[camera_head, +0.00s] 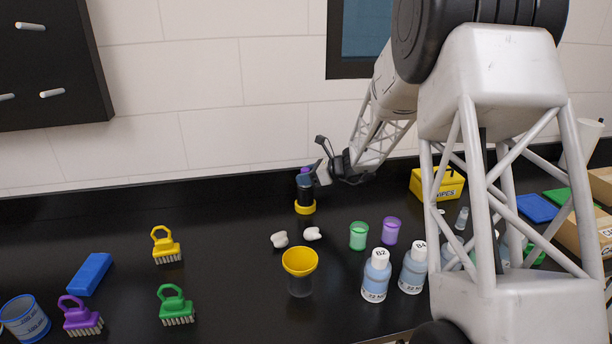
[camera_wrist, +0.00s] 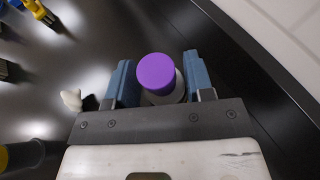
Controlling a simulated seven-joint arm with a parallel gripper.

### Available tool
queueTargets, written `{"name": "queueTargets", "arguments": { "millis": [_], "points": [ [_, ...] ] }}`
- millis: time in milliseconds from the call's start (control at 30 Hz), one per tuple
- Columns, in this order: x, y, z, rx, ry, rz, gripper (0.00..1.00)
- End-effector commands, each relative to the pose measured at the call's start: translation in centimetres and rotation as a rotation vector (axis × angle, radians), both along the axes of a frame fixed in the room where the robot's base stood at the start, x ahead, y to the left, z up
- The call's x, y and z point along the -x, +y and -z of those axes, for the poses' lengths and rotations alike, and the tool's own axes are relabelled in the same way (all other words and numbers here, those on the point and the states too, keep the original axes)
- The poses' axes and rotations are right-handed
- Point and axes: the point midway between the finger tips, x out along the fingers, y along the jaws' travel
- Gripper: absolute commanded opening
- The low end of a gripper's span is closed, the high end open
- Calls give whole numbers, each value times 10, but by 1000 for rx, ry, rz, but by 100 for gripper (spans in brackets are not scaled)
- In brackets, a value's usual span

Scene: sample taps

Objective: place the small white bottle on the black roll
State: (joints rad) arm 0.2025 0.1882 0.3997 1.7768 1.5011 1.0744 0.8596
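The small white bottle (camera_wrist: 178,92) has a purple cap (camera_wrist: 156,72). In the head view the purple cap (camera_head: 305,170) shows just above my gripper (camera_head: 307,180); the body is hidden by the fingers. The black roll (camera_head: 304,194) stands upright with a yellow ring (camera_head: 305,208) at its foot, directly below the gripper. Whether the bottle touches the roll is hidden by the fingers.
Two small white pieces (camera_head: 279,239) lie in front of the roll. Brushes (camera_head: 166,246) lie left. The wall (camera_head: 230,130) is close behind.

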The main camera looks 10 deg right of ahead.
Motion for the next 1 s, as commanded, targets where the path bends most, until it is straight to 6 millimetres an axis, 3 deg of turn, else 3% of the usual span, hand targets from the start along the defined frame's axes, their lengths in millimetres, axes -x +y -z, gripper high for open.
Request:
{"name": "queueTargets", "arguments": {
  "millis": [33,133,567,1000],
  "points": [
    [0,0,-1,0,-1,0,56],
    [0,0,-1,0,-1,0,71],
    [0,-1,-4,0,-2,1,71],
    [24,-43,-24,0,-2,2,71]
  ]
}}
